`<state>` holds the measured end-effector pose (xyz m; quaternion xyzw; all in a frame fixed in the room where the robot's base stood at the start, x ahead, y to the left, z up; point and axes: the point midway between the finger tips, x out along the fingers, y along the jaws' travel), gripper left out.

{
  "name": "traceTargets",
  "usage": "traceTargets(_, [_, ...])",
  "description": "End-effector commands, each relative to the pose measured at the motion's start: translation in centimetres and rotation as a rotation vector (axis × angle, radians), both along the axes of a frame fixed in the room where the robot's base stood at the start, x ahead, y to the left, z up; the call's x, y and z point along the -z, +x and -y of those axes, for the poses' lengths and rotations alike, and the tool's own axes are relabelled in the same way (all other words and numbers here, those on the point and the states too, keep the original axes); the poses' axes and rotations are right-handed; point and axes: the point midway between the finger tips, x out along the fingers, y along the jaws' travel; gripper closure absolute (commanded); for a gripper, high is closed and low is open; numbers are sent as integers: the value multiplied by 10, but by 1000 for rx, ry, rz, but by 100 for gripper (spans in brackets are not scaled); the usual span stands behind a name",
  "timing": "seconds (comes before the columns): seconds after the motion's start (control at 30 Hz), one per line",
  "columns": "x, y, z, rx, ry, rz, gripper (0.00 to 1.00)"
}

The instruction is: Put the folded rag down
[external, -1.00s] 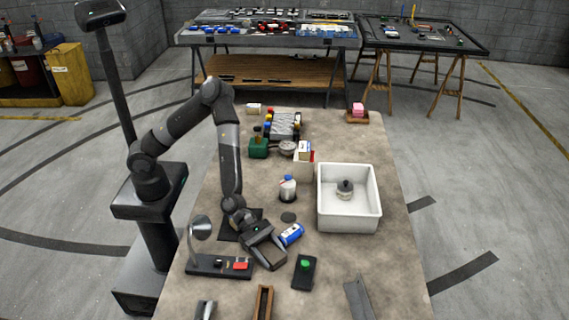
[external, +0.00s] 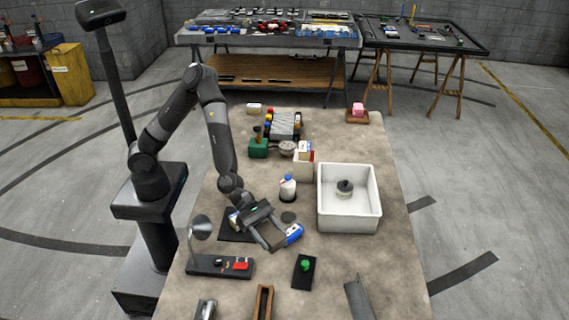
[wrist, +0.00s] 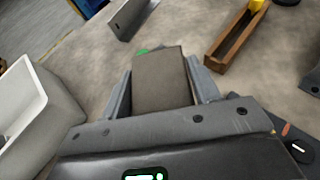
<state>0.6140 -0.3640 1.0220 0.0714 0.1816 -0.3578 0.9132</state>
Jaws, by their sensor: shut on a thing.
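The folded rag (wrist: 160,80) is a flat brown-grey pad. In the wrist view it sits between the two fingers of my gripper (wrist: 161,92), which is shut on it. In the external view my gripper (external: 275,238) points down and forward above the near left part of the workbench (external: 330,262), beside a dark mat (external: 228,231). The rag is hard to make out there against the grey fingers. I cannot tell how high it is above the bench.
A blue can (external: 294,233) lies right beside the fingers. A green button box (external: 304,270), a switch panel (external: 215,264) and a wooden tray (external: 263,303) are nearer. A white bin (external: 348,222) stands right, a bottle (external: 287,188) behind. Bare bench shows between button and bin.

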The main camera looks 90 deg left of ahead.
Motion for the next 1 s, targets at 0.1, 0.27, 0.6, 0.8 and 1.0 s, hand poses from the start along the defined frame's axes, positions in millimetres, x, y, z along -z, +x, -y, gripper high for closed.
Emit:
traceTargets(0.1, [-8,0,0,-1,0,2,70])
traceTargets(0.27, [-12,0,0,-1,0,1,70])
traceTargets(0.6, [-60,0,-1,-1,0,3,71])
traceTargets(0.8, [-73,18,-12,-57,-1,1,71])
traceTargets(1.0, [-77,57,-42,-191,-1,2,71])
